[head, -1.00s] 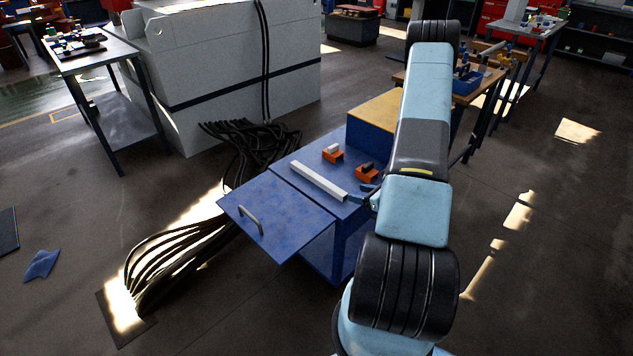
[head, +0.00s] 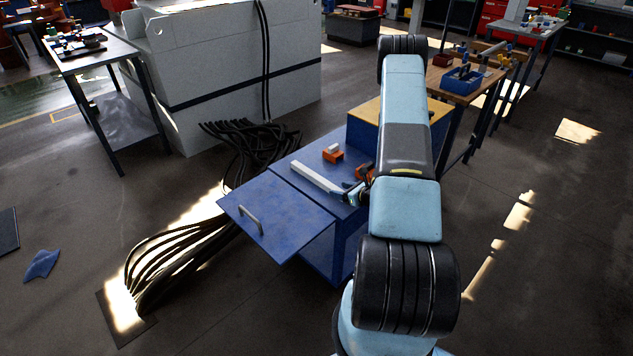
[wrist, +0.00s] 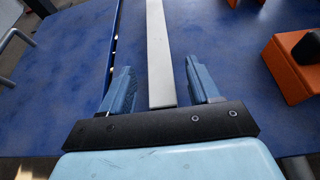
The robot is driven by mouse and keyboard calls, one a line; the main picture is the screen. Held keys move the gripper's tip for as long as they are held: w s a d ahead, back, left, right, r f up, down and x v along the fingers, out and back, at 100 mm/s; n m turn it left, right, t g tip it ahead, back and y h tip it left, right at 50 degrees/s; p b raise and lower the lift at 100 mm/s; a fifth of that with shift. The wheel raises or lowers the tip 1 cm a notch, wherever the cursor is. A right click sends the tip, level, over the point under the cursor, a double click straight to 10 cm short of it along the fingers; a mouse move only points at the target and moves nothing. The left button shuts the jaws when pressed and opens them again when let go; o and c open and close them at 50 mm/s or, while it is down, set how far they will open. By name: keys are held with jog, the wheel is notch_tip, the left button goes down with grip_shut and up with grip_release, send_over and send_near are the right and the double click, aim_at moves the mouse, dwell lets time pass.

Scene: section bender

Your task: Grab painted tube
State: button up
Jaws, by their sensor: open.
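The painted tube (head: 316,180) is a long, straight white bar lying on the blue cabinet top. In the wrist view the tube (wrist: 159,55) runs away from me, its near end between my two blue fingers. My gripper (wrist: 163,85) is open, with a gap on each side of the tube. In the head view my gripper (head: 350,192) is at the tube's near right end, partly hidden by my arm. I cannot tell how high the fingers are above the top.
An orange block with a light top (head: 333,153) stands behind the tube. Another orange block with a dark top (wrist: 295,65) is right of my gripper. A yellow-topped box (head: 368,110) stands behind.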

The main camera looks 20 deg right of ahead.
aim_at(334, 188)
jog(key=shift+x, duration=1.95)
jog(key=shift+r, duration=0.15)
grip_shut()
